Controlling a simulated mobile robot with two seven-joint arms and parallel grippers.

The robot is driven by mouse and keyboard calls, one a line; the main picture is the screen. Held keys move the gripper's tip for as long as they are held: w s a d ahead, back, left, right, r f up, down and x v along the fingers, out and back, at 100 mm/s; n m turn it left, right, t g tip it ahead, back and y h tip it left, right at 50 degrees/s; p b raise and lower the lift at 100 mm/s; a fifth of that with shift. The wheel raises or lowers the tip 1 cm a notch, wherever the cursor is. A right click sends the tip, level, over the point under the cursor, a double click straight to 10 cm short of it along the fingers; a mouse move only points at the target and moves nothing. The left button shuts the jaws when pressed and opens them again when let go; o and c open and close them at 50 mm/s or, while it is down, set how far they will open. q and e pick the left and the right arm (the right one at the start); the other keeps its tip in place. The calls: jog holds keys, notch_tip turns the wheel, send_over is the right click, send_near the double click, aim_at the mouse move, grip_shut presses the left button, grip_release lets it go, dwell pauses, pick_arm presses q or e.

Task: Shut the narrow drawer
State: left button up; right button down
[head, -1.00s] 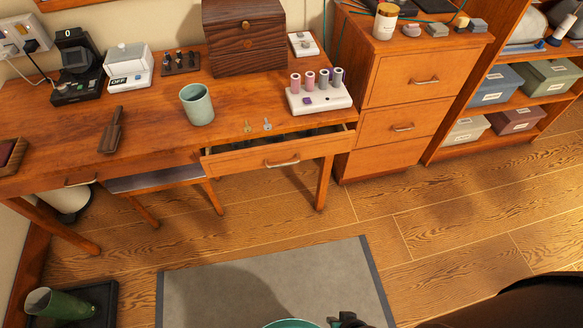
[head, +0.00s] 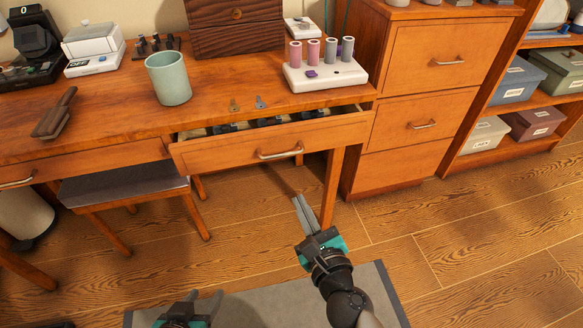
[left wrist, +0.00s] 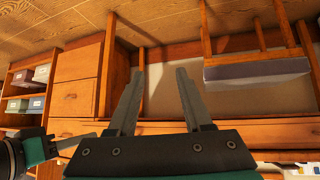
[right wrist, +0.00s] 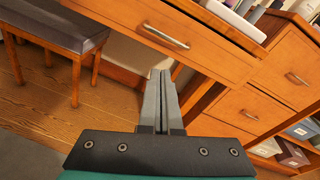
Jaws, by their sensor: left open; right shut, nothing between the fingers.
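The open wooden drawer (head: 225,154) sits under the desk's right part, pulled out, with dark items showing inside. Its front has a metal handle (head: 280,153). In the right wrist view the drawer front (right wrist: 215,55) is above and beyond my right gripper (right wrist: 160,75). That gripper is shut and empty. In the head view my right gripper (head: 300,198) is below and in front of the drawer, apart from it. My left gripper (head: 206,294) is open and empty, low at the bottom edge of the head view. Its spread fingers show in the left wrist view (left wrist: 157,75).
A stool (head: 122,182) stands under the desk, left of the drawer. A cabinet (head: 418,100) stands to the right.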

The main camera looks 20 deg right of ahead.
notch_tip(320, 180, up, 2)
jog(key=d+m+t+b, duration=0.1)
jog(key=m+b, duration=0.1)
jog(key=m, duration=0.2)
jog(key=p, duration=0.1)
send_near(288, 138)
jog(key=shift+m+h, duration=0.3)
jog(key=shift+h, duration=0.1)
jog(key=w, duration=0.5)
jog(key=shift+a+f, duration=0.25)
pick_arm(q)
jog(key=shift+s+a+r+b, duration=0.15)
jog(key=shift+a+r+b, duration=0.1)
jog(key=shift+r, duration=0.35)
jog(key=shift+s+a+r+b, duration=0.1)
jog(key=shift+a+r, duration=0.15)
jog(key=shift+r, duration=0.3)
pick_arm(e)
jog(key=shift+w, duration=0.95)
jog(key=shift+w, duration=0.1)
